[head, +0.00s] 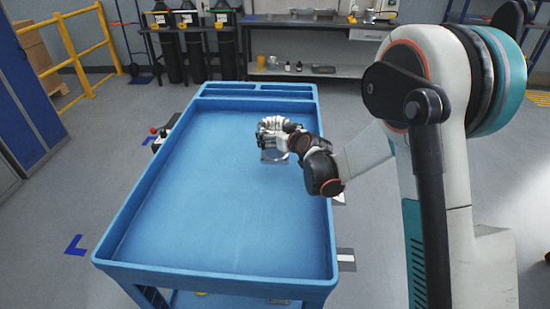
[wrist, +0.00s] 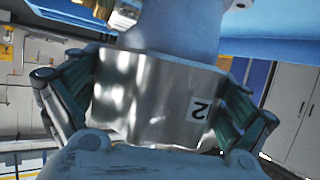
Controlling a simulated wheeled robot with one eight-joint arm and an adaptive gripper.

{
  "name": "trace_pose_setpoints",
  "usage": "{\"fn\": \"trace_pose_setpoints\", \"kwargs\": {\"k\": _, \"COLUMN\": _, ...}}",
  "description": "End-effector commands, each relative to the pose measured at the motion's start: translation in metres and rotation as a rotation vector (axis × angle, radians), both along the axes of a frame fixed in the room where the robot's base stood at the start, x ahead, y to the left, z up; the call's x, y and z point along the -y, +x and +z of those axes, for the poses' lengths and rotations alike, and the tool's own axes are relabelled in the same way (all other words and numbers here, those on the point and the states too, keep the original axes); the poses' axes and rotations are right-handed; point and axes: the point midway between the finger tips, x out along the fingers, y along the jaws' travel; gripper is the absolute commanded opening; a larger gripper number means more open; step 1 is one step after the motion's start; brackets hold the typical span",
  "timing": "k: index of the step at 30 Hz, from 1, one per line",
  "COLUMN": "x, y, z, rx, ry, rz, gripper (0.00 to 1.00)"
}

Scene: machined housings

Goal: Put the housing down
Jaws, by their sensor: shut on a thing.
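The housing (wrist: 150,95) is a shiny metal part with a white label bearing a "2", which appears upside down in the wrist view. My gripper (wrist: 155,100) is shut on it, with one finger on each side of the metal. In the head view, my gripper (head: 270,141) is over the far right part of the blue cart's tray (head: 200,235). The housing (head: 274,123) shows there as a small silvery shape at the gripper. I cannot tell whether it touches the tray floor.
The tray floor is bare to the left and front, with raised rims around it. Small compartments (head: 258,92) line its far end. A workbench (head: 300,70) with bottles and bins stands behind. A yellow railing (head: 83,55) and a blue cabinet (head: 28,105) are at the left.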

Motion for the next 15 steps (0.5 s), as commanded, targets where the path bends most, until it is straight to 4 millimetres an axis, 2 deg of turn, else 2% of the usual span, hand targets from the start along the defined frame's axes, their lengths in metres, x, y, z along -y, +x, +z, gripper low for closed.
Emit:
{"fn": "trace_pose_setpoints", "kwargs": {"k": 1, "x": 0.0, "y": 0.001, "z": -0.012, "rx": 0.002, "ry": 0.001, "rz": -0.001, "gripper": 0.38}}
{"fn": "trace_pose_setpoints", "kwargs": {"k": 4, "x": 0.0, "y": 0.0, "z": -0.026, "rx": 0.002, "ry": 0.001, "rz": -0.001, "gripper": 0.38}}
{"fn": "trace_pose_setpoints", "kwargs": {"k": 15, "x": 0.0, "y": 0.0, "z": -0.05, "rx": 0.001, "ry": 0.001, "rz": -0.001, "gripper": 0.38}}
